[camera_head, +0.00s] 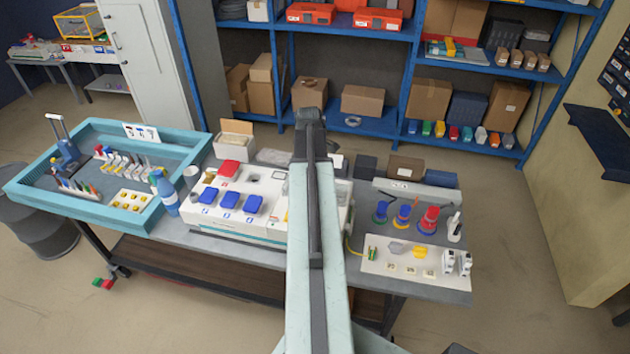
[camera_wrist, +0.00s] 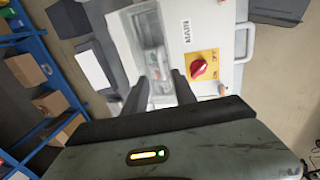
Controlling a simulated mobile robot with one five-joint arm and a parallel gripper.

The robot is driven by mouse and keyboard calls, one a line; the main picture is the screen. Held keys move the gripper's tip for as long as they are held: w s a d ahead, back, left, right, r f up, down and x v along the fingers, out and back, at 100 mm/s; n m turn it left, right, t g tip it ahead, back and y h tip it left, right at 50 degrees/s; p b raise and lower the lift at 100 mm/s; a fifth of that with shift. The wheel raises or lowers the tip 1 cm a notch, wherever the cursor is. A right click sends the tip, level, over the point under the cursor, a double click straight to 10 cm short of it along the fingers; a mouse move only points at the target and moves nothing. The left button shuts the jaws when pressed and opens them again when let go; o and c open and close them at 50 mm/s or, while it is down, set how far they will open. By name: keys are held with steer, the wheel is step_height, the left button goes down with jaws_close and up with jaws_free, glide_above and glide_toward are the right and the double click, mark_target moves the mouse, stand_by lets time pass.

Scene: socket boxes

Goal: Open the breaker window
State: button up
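In the wrist view, a white panel (camera_wrist: 208,32) marked MAIN carries the breaker window (camera_wrist: 152,32), a pale-framed clear window with small breakers visible behind it. Whether its cover is fully shut is hard to tell. My gripper (camera_wrist: 160,76) is open, with its two dark fingers apart over the lower end of the window. I see nothing held between them, and contact with the window cannot be judged. In the head view, the white socket box (camera_head: 262,215) stands on the bench, partly hidden by my arm. My gripper is hidden there.
A red rotary switch (camera_wrist: 200,68) on a yellow plate is right of the fingers. The bench also holds a teal tray (camera_head: 165,205) at left, coloured round sockets (camera_head: 403,215) and a white board (camera_head: 385,262) at right. Blue shelves (camera_head: 375,128) stand behind.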

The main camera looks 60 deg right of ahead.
steer(key=f+b, duration=0.2)
steer(key=d+f+b, duration=0.1)
steer(key=f+b, duration=0.4)
steer(key=shift+w+d+f, duration=0.15)
steer(key=shift+w+f, duration=0.15)
steer(key=shift+f, duration=0.05)
steer(key=shift+r, duration=0.1)
jaws_close()
stand_by(0.8)
